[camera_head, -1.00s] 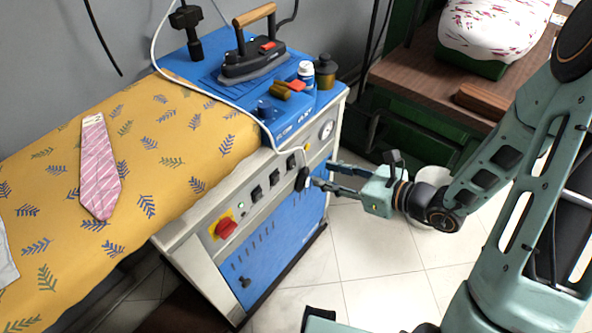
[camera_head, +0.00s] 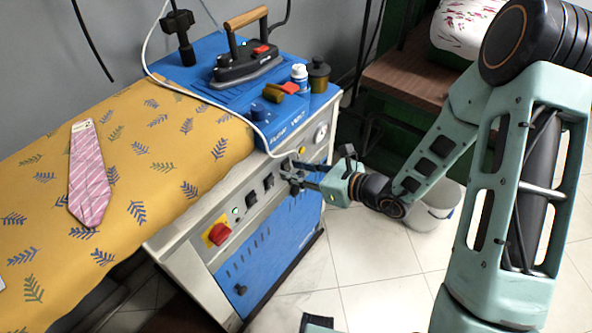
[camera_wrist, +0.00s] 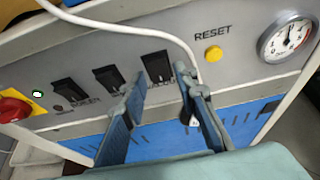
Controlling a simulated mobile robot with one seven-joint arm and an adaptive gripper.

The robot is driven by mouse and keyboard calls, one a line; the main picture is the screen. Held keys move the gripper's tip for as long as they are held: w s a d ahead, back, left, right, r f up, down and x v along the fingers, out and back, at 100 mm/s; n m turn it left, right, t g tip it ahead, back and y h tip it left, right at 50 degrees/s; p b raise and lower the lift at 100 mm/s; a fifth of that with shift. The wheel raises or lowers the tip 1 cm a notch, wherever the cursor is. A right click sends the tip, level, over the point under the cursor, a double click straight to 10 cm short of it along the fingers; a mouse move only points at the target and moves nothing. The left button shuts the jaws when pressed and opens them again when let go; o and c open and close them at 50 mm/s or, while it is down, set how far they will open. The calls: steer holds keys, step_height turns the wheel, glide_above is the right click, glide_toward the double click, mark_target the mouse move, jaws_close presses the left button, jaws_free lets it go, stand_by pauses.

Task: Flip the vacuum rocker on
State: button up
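The ironing unit's front panel (camera_head: 230,222) carries black rocker switches. In the wrist view, a left rocker (camera_wrist: 69,91), a middle rocker (camera_wrist: 109,78) and a right rocker (camera_wrist: 157,66) stand in a row. The right rocker shows between and just beyond the fingertips. In the head view my gripper (camera_head: 291,176) is close against the panel; contact cannot be told.
A red rotary knob (camera_head: 217,233) sits left of the rockers, near a lit green lamp (camera_wrist: 37,93). A yellow reset button (camera_wrist: 213,54) and a gauge (camera_wrist: 287,38) are to the right. A white cable (camera_wrist: 130,25) hangs across the panel. A bucket (camera_head: 434,205) stands on the floor behind my arm.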

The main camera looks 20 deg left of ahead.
jaws_close()
steer(key=shift+f+b, duration=0.35)
steer(key=shift+b, duration=0.4)
steer(key=shift+f+t+y+b, duration=0.25)
steer(key=shift+t+y+b, duration=0.2)
steer(key=shift+b, duration=0.7)
steer(key=shift+y+b, duration=0.55)
steer(key=shift+b, duration=0.35)
steer(key=shift+y+b, duration=0.3)
steer(key=shift+b, duration=0.1)
steer(key=shift+r, duration=0.1)
steer(key=shift+o, duration=1.6)
jaws_free()
steer(key=shift+r, duration=0.1)
